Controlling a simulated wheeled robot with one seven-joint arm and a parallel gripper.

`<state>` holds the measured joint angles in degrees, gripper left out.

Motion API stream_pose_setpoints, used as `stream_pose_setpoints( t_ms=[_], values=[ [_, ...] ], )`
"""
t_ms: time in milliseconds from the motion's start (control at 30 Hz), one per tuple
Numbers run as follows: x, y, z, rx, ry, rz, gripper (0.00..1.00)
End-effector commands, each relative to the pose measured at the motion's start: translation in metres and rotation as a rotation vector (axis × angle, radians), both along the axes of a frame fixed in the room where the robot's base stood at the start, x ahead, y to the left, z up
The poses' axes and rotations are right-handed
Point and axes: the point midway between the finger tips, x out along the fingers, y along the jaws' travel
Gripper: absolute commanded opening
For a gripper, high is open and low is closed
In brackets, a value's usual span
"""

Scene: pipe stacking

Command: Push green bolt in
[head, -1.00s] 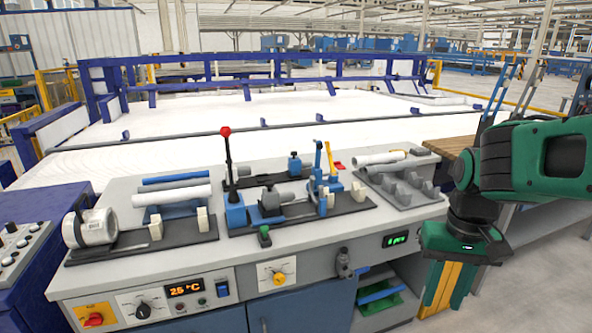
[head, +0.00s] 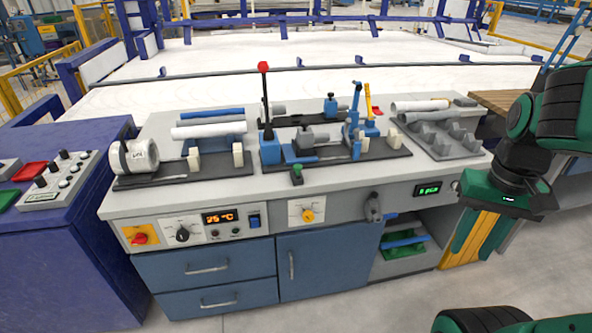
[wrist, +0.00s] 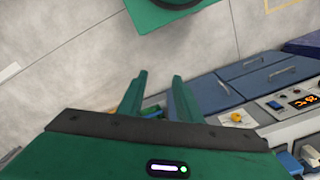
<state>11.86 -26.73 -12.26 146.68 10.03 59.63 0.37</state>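The green bolt (head: 297,174) is a small green knob on a dark fitting at the front edge of the grey workbench top, below the middle clamp fixture. It is too small to tell how far it sticks out. My gripper (wrist: 160,80) shows two separate fingers with a gap between them and nothing held in the wrist view. The bolt cannot be made out in the wrist view.
The middle fixture has a red-topped lever (head: 264,90) and a blue clamp (head: 355,125) behind the bolt. A white pipe (head: 208,130) lies on the left holder. A grey pipe rack (head: 440,138) is at right. A blue control desk (head: 60,220) stands left. Space before the bench front is clear.

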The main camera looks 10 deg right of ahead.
Motion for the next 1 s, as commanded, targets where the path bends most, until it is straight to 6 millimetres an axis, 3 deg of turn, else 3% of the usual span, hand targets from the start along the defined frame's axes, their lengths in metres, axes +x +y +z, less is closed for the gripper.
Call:
stream_pose_setpoints(
  t_ms=[133, 267, 667, 1000],
  values=[
    [-0.008, -0.001, 0.003, -0.004, -0.008, 0.02, 0.4],
    [0.01, -0.005, -0.009, -0.028, 0.02, 0.104, 0.4],
    [0.095, -0.019, -0.071, -0.239, 0.166, 0.569, 0.4],
    [0.17, -0.012, -0.112, -0.524, 0.323, 1.035, 0.4]
  ],
)
